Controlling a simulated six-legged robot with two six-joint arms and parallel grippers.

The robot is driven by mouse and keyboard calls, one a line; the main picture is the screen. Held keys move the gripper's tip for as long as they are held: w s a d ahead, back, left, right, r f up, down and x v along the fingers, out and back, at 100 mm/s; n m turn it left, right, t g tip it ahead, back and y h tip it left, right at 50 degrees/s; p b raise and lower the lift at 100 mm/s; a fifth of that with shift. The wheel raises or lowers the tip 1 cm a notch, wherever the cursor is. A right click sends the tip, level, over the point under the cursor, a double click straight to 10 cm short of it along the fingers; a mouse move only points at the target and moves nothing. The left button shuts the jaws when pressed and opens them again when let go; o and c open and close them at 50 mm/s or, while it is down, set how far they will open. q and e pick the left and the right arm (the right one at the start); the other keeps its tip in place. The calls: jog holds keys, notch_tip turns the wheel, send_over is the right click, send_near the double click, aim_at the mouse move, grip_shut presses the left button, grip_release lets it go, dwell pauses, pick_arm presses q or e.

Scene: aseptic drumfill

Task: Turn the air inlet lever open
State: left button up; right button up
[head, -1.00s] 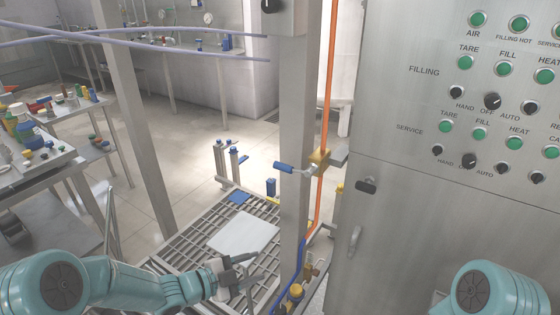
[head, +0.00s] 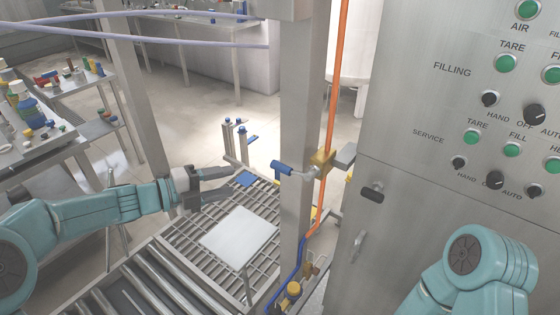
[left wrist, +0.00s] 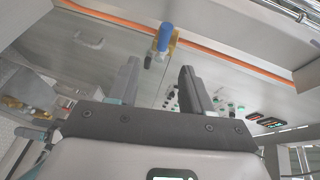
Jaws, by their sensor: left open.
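The air inlet lever (head: 283,168) has a blue grip and a bent metal stem. It points left from a brass valve (head: 322,162) on the orange hose, beside the steel post. My left gripper (head: 232,184) is open and empty, to the left of the lever and apart from it. In the left wrist view the blue lever grip (left wrist: 165,37) shows ahead, above the gap between the two fingers (left wrist: 157,80). My right arm shows at the lower right of the head view, but its gripper is out of the picture.
The steel post (head: 300,110) stands just behind the lever. The control cabinet (head: 430,215) with its buttons fills the right side. Below lie a grating (head: 190,237) with a white plate (head: 238,236) and rollers (head: 165,285). A cluttered table (head: 70,150) stands at left.

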aim_at(276, 168)
pick_arm(q)
jog(key=p+x, duration=0.1)
jog(key=x, duration=0.4)
jog(key=p+x, duration=0.1)
jog(key=x, duration=0.4)
jog(key=r+p+x, duration=0.1)
jog(key=x, duration=0.4)
jog(key=shift+w+d, duration=0.15)
jog(key=shift+d, duration=0.15)
jog(key=shift+f, duration=0.1)
jog(key=shift+c, duration=0.4)
grip_shut()
